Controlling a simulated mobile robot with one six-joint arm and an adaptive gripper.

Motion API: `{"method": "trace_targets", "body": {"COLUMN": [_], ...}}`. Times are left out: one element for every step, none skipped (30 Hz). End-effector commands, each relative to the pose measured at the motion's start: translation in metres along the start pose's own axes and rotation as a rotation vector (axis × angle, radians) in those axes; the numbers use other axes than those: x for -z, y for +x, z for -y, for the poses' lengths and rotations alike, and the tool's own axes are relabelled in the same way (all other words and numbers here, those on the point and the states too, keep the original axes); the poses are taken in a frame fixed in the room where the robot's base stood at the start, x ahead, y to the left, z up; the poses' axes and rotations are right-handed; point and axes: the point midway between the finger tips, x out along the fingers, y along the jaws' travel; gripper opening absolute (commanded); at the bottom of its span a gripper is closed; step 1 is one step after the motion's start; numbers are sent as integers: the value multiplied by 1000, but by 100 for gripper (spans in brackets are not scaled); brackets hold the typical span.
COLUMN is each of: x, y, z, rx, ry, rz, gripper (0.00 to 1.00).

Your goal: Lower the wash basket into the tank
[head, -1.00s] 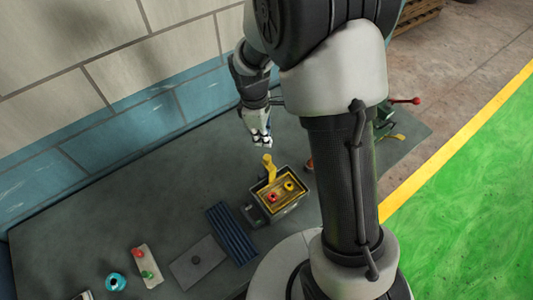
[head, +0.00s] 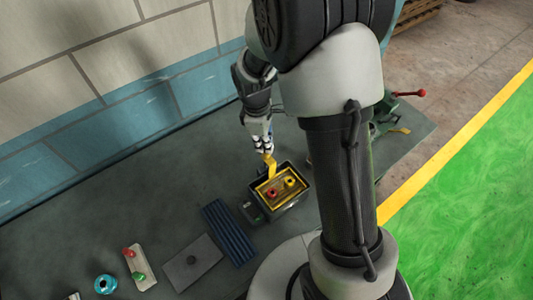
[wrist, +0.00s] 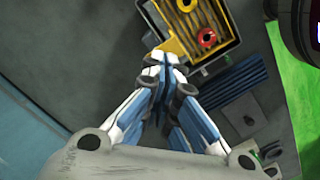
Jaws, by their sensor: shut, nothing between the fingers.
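The yellow wash basket (head: 262,198) sits within the rim of the dark grey tank (head: 304,196); how deep it sits I cannot tell. A red ring (head: 271,191) and a yellow ring (head: 290,182) lie in it. Its yellow handle (head: 270,166) rises at the wall side. My gripper (head: 264,151) is shut and empty, its tips at the top of the handle. In the wrist view my gripper (wrist: 165,60) points at the basket's yellow edge (wrist: 177,47), and the tips hide part of the handle. Whether they touch it I cannot tell.
A dark blue ribbed mat (head: 229,232) and a grey plate (head: 192,262) lie left of the tank. A panel with red and green knobs (head: 139,268) and a teal ring (head: 105,284) are farther left. A green device with a red-knobbed lever (head: 408,94) stands right.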

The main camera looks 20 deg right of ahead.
Motion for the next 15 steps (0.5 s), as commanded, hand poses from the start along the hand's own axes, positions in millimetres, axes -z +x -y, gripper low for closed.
{"method": "trace_targets", "body": {"x": [0, 0, 0, 0, 0, 0, 0, 0, 0, 0, 1, 1, 1, 2, 2], "y": [0, 0, -1, -1, -1, 0, 0, 1, 3, 5, 8, 12, 16, 20, 25], "z": [0, 0, 0, 0, 0, 0, 0, 0, 0, 0, 0, 0, 0, 0, 1], "rx": [0, 0, 0, 0, 0, 0, 1, 1, 1, 1, 1, 1, 1, 1, 2], "ry": [0, 0, 0, 0, 0, 0, 0, 0, 0, 0, 0, 0, -1, -1, -1], "rz": [0, 0, 0, 0, 0, 0, 1, 1, 1, 1, 1, 1, 1, 1, 1], "gripper": [0, 0, 0, 0, 0, 0, 0, 0, 0, 0, 0, 0, 0, 0, 0]}}
